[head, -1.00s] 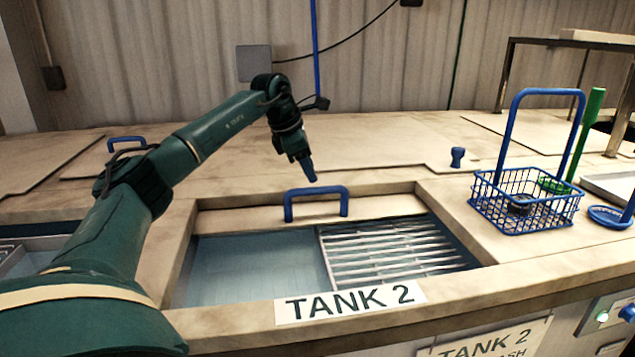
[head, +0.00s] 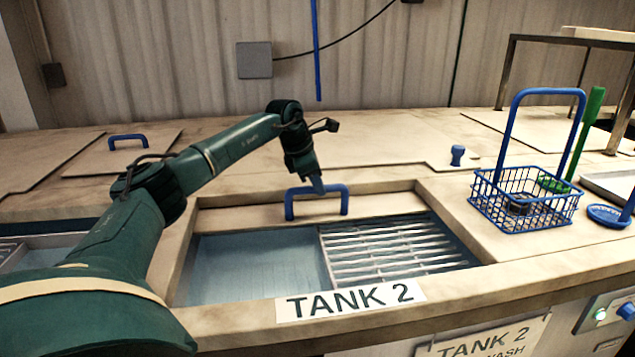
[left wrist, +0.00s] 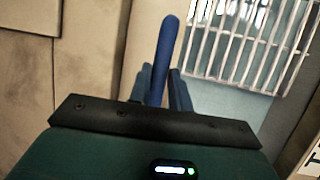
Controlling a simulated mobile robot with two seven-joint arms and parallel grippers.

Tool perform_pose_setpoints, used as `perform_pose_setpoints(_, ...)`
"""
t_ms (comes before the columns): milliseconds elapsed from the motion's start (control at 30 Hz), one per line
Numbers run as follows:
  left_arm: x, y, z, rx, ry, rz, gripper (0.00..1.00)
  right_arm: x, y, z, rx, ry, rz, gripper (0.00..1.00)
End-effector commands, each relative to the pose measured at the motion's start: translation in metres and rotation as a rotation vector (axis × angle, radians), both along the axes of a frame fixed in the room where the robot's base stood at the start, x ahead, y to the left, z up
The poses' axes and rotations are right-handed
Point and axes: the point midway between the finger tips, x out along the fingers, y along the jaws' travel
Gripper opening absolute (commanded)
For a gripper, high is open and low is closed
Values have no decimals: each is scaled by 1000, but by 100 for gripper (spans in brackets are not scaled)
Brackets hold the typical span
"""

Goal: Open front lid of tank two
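Tank two is the open basin behind the white "TANK 2" label (head: 350,300), with blue-grey liquid (head: 255,268) on its left and a slatted metal rack (head: 395,248) on its right. A pale lid panel (head: 240,216) with a blue arched handle (head: 345,200) lies along the back of the opening. My left gripper (head: 318,187) is down at the middle of this handle. In the left wrist view the handle (left wrist: 167,45) runs between the two fingers (left wrist: 162,88), with a narrow gap showing on the right. My right gripper is not in view.
A blue wire basket (head: 525,205) stands on the counter at right, near a green-handled tool (head: 588,125) and a blue knob (head: 457,155). Another lid with a blue handle (head: 127,139) lies at back left. The counter behind the tank is mostly clear.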

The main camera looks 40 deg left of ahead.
Motion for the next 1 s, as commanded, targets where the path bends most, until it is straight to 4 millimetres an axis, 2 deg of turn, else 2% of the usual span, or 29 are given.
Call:
perform_pose_setpoints(33, 0, 0, 0, 0, 0, 0, 15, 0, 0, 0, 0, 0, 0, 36)
perform_pose_setpoints(233, 0, 0, 0, -1, -1, 0, 0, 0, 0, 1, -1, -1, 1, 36)
perform_pose_setpoints(633, 3, 2, 2, -1, -2, 1, 0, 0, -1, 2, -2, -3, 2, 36)
perform_pose_setpoints(1000, 26, 29, 5, -3, -8, 4, 0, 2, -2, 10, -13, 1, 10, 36)
